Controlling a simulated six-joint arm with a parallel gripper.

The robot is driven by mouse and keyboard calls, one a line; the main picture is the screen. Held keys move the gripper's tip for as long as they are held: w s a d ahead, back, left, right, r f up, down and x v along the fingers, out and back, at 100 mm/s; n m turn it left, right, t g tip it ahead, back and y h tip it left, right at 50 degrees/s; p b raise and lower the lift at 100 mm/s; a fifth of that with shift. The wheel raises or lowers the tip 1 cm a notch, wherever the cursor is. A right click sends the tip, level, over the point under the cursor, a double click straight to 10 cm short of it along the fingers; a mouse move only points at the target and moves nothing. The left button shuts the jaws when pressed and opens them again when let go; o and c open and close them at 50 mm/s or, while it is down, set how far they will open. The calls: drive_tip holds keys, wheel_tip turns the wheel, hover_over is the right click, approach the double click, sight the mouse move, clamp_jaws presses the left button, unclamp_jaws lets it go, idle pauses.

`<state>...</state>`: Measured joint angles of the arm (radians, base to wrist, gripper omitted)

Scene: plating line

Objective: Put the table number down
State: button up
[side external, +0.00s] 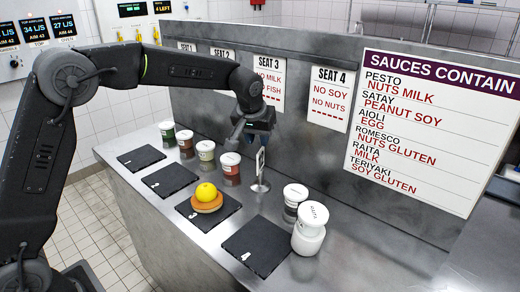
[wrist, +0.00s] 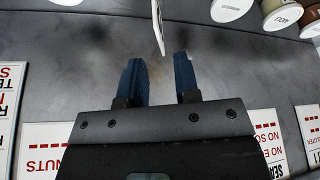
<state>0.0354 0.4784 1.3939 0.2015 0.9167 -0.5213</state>
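The table number (side external: 260,162) is a thin white card on a stand with a round metal base. It stands upright on the steel counter, between the sauce jars and behind the slates. In the wrist view the card (wrist: 158,25) shows nearly edge-on at the top, just beyond the fingertips. My gripper (wrist: 158,58) has its two blue fingers apart, with an empty gap between them. In the side view my gripper (side external: 256,136) is just above the card; it appears not to hold it.
Several black slates (side external: 256,246) lie along the counter; one bears a bun with a yellow item (side external: 206,193). Labelled sauce jars (side external: 231,168) stand to the left and white-lidded jars (side external: 310,230) to the right. A steel partition with seat signs (side external: 327,97) rises behind.

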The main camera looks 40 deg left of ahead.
drive_tip(key=s+r+m, duration=0.1)
drive_tip(key=s+r, duration=0.4)
drive_tip(key=s, duration=0.3)
drive_tip(key=s+r+m, duration=0.1)
drive_tip(key=s+r, duration=0.3)
drive_tip(key=s, duration=0.4)
drive_tip(key=s+f+m+h, duration=0.1)
drive_tip(key=s+f, duration=0.1)
drive_tip(key=s, duration=0.7)
drive_tip(key=s+f+m+t, duration=0.1)
drive_tip(key=s+f, duration=0.2)
drive_tip(key=s, duration=0.6)
drive_tip(key=shift+d+f+h, duration=0.15)
drive_tip(key=shift+d+h, duration=0.25)
drive_tip(key=shift+d, duration=0.05)
